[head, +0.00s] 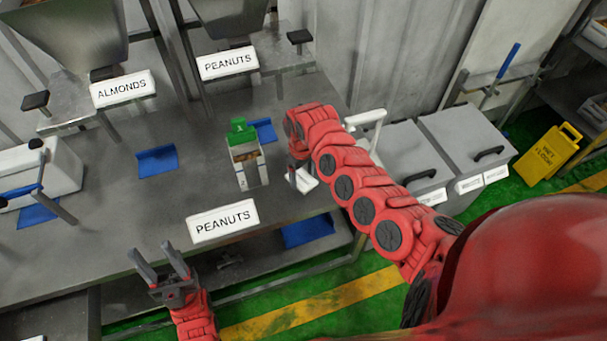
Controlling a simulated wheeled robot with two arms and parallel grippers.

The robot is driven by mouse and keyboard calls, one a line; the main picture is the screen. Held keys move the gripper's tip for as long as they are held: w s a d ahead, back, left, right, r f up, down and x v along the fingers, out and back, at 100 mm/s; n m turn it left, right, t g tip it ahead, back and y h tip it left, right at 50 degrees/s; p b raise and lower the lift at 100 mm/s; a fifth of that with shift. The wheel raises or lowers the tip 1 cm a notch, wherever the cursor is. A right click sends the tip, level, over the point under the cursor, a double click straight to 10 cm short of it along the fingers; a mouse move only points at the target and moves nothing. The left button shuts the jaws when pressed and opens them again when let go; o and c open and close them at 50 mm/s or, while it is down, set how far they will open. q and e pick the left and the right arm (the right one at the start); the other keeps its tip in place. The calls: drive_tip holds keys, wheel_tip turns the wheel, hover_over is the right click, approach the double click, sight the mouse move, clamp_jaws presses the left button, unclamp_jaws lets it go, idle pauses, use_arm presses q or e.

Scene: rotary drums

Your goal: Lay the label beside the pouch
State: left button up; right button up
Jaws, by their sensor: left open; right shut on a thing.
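The pouch (247,166), pale with a green top and brown contents showing, stands upright on the grey metal table. My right gripper (299,174) is just to the right of the pouch, low over the table. It is shut on a small white piece, which looks like the label (306,183); the wrist partly hides it, and I cannot tell whether it touches the table. My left gripper (160,258) is open and empty, in front of the table's front edge, below and left of the pouch.
A PEANUTS sign (222,221) stands at the table's front edge. Blue pads (157,161) lie on the table (110,205). Hoppers with ALMONDS (123,89) and PEANUTS (228,62) signs stand behind. Grey bins (410,150) are at the right. The table left of the pouch is mostly clear.

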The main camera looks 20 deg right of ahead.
sight(303, 171)
drive_tip(key=shift+w+d+r, duration=0.15)
drive_tip(key=shift+w, duration=0.25)
drive_tip(key=shift+w+d+r, duration=0.1)
drive_tip(key=shift+w+d, duration=0.05)
drive_tip(key=shift+w, duration=0.2)
drive_tip(key=shift+w+d+f, duration=0.3)
drive_tip(key=shift+w, duration=0.1)
drive_tip(key=shift+w+d, duration=0.15)
drive_tip(key=shift+w, duration=0.35)
drive_tip(key=f, duration=0.2)
drive_tip(key=shift+w+f, duration=0.3)
drive_tip(key=shift+w, duration=0.05)
drive_tip(key=shift+d+f, duration=0.1)
drive_tip(key=shift+f, duration=0.25)
